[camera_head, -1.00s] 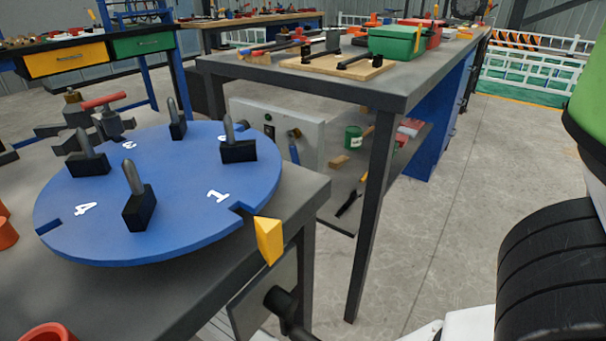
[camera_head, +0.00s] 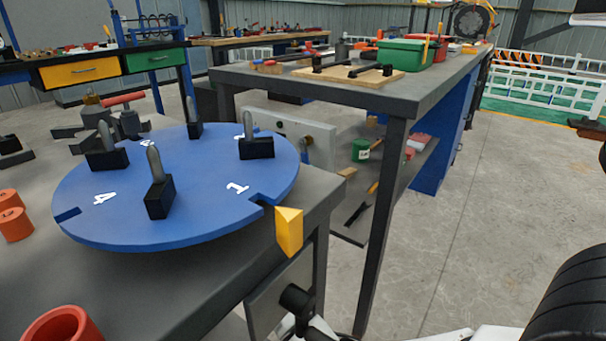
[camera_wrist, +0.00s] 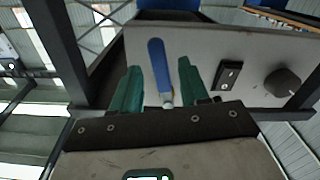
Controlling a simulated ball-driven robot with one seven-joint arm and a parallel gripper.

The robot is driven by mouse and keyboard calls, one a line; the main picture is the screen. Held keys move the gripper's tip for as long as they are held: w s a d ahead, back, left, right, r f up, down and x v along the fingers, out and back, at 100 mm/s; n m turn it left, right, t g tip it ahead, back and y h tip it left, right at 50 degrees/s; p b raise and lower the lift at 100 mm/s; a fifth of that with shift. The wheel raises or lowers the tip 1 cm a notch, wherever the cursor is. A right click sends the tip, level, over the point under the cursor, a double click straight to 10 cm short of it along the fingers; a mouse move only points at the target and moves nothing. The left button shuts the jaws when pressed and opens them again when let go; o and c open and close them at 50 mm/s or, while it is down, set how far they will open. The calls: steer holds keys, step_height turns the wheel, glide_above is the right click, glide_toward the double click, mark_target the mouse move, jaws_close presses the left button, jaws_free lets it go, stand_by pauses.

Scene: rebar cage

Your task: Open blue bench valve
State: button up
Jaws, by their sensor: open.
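In the wrist view, a blue lever (camera_wrist: 158,65) stands out against a grey panel (camera_wrist: 210,45), with a metal stem at its lower end. My gripper (camera_wrist: 160,72) has its two green fingers apart, one on each side of the lever. The lever shows between them with visible gaps; contact cannot be made out. In the head view, a blue handle (camera_head: 304,151) shows beside a light grey panel (camera_head: 290,127) under the far bench. I cannot tell whether it is the same lever. My gripper is not clearly visible in the head view.
A black rocker switch (camera_wrist: 228,75) and black knob (camera_wrist: 282,83) sit right of the lever. A blue disc (camera_head: 190,205) with upright pins and a yellow pointer (camera_head: 289,231) occupies the near bench. Floor (camera_head: 465,200) at right is open.

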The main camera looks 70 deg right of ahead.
steer(key=shift+x, duration=1)
jaws_close()
